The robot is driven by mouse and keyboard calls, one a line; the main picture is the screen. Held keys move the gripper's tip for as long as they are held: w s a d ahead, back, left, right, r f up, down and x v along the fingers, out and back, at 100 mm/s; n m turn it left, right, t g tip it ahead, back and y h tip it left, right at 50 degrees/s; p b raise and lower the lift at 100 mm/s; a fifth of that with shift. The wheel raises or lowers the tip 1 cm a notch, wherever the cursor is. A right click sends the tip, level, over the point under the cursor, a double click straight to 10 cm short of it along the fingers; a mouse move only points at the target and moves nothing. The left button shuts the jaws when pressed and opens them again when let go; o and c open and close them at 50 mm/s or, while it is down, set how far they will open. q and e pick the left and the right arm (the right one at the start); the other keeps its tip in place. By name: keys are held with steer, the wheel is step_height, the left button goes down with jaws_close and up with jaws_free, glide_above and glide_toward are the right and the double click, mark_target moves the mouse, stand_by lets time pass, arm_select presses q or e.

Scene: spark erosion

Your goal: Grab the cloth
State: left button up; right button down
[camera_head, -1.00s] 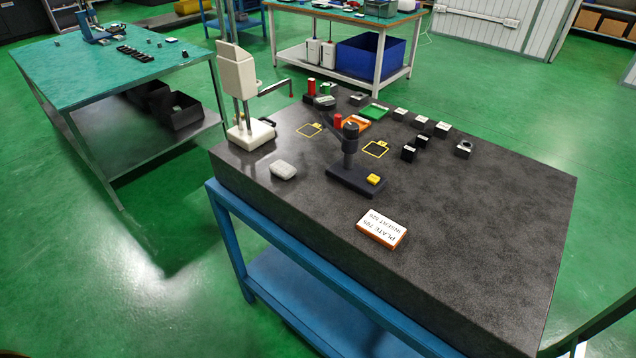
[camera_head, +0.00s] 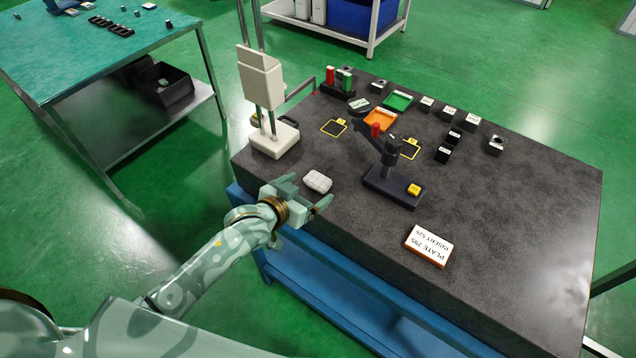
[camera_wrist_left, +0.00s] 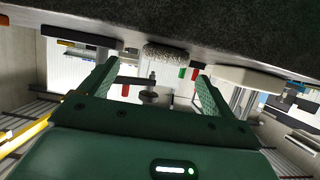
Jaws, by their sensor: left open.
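The cloth (camera_head: 317,181) is a small white folded pad lying on the near left part of the dark granite plate (camera_head: 480,250). My left gripper (camera_head: 309,195) is open and empty at the plate's near edge, just short of the cloth, with its fingers pointing toward it. In the left wrist view the cloth (camera_wrist_left: 166,54) shows as a speckled grey-white pad beyond and between the two spread fingers (camera_wrist_left: 152,82). A gap shows between the fingers and the cloth. My right gripper is not in view.
A cream height gauge (camera_head: 262,85) stands left of the cloth. A dark stand (camera_head: 385,175) with a yellow block stands to its right. A labelled box (camera_head: 428,245) lies nearer the front. Small blocks and trays sit at the back. The plate's right side is clear.

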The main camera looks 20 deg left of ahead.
mark_target(316, 180)
arm_select(q)
steer(key=x, duration=0.2)
steer(key=b+x, duration=0.1)
steer(key=x, duration=0.3)
steer(key=shift+w+a+b, duration=0.15)
steer(key=shift+a+b, duration=0.15)
steer(key=shift+w, duration=0.1)
steer(key=shift+c, duration=0.6)
steer(key=c, duration=0.9)
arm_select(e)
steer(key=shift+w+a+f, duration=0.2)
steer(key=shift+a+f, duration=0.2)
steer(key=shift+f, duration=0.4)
